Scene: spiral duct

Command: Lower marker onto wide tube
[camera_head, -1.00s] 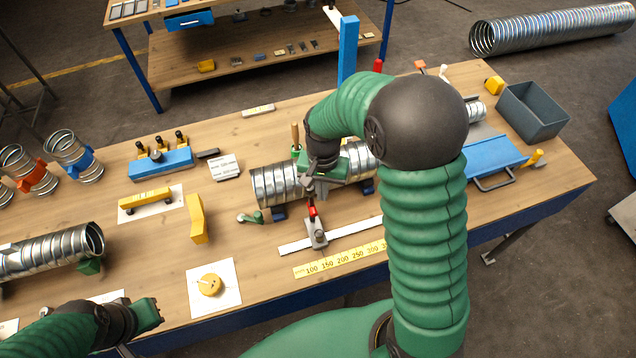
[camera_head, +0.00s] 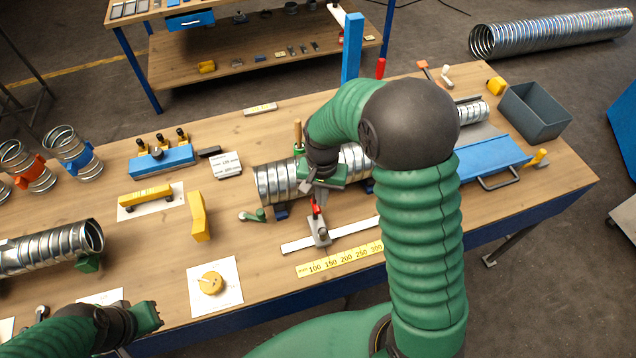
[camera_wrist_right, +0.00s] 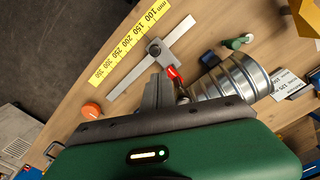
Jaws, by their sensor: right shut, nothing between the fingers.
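The wide tube (camera_head: 275,182) is a ribbed silver duct lying across the middle of the bench on blue supports. It also shows in the wrist view (camera_wrist_right: 240,76). A red marker piece (camera_head: 316,208) stands on a grey slider on a white rail in front of the tube. In the wrist view the red marker (camera_wrist_right: 174,73) is beside my right fingertips. My right gripper (camera_head: 318,192) is shut and empty, at the tube's front side just above the marker. Whether it touches the marker I cannot tell. My left gripper (camera_head: 152,316) is at the bench's front left, its jaws unclear.
A yellow scale (camera_head: 338,260) lies in front of the white rail (camera_head: 350,234). A green-handled tool (camera_head: 255,215) lies left of the slider. A yellow block (camera_head: 199,216) and another silver duct (camera_head: 50,250) are further left. A grey bin (camera_head: 535,112) stands at the back right.

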